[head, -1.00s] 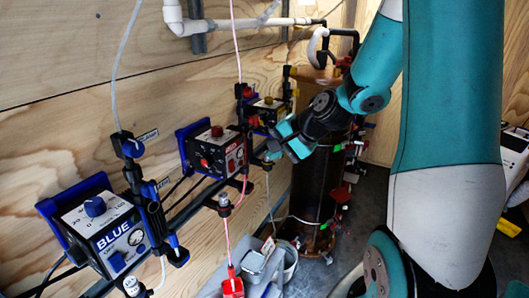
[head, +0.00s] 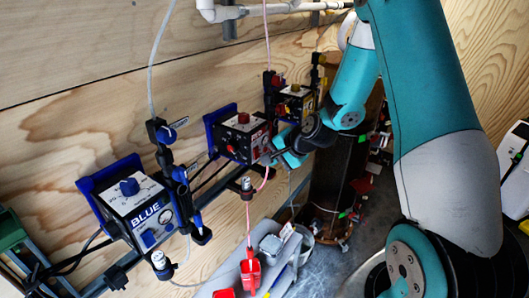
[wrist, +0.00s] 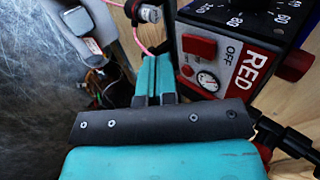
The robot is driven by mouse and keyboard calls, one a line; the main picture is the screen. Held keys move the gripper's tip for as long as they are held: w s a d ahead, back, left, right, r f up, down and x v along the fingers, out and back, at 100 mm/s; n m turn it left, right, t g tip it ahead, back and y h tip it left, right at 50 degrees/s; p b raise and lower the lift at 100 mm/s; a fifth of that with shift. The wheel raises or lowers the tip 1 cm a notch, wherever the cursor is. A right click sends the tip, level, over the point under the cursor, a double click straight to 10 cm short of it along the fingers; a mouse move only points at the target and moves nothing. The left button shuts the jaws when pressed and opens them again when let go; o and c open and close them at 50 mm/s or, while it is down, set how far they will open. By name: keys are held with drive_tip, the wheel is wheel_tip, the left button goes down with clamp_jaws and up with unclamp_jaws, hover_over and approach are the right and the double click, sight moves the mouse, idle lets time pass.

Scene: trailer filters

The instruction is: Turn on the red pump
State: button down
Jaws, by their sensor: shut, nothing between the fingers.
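The red pump (head: 243,137) is a dark box with a red knob on top, mounted on the wall rail between the blue pump and a yellow one. In the wrist view the red pump (wrist: 250,45) fills the upper right. Its front has a RED label, the word OFF, a red rocker switch (wrist: 198,46), a small round gauge and a small red button. My gripper (head: 277,160) is beside the pump's front at its right. In the wrist view my gripper (wrist: 154,75) has its teal fingers together, empty, left of the switch and apart from it.
The blue pump (head: 142,210) is at the left, the yellow-knobbed pump (head: 292,102) behind my gripper. A pink tube (head: 249,215) hangs before the red pump. A grey tray (head: 228,278) with red scoops and a brown cylinder (head: 330,185) stand below and behind.

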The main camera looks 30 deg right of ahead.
sight(257, 154)
drive_tip(key=shift+w+a+p, duration=0.2)
drive_tip(key=shift+w+a, duration=0.1)
drive_tip(key=shift+w, duration=0.35)
drive_tip(key=shift+w+a+p, duration=0.2)
drive_tip(key=shift+w+a, duration=0.05)
drive_tip(key=shift+w, duration=0.45)
drive_tip(key=shift+a+f, duration=0.1)
drive_tip(key=shift+f, duration=0.05)
drive_tip(key=shift+w, duration=0.2)
drive_tip(key=shift+r+p, duration=0.5)
drive_tip(key=shift+r, duration=0.45)
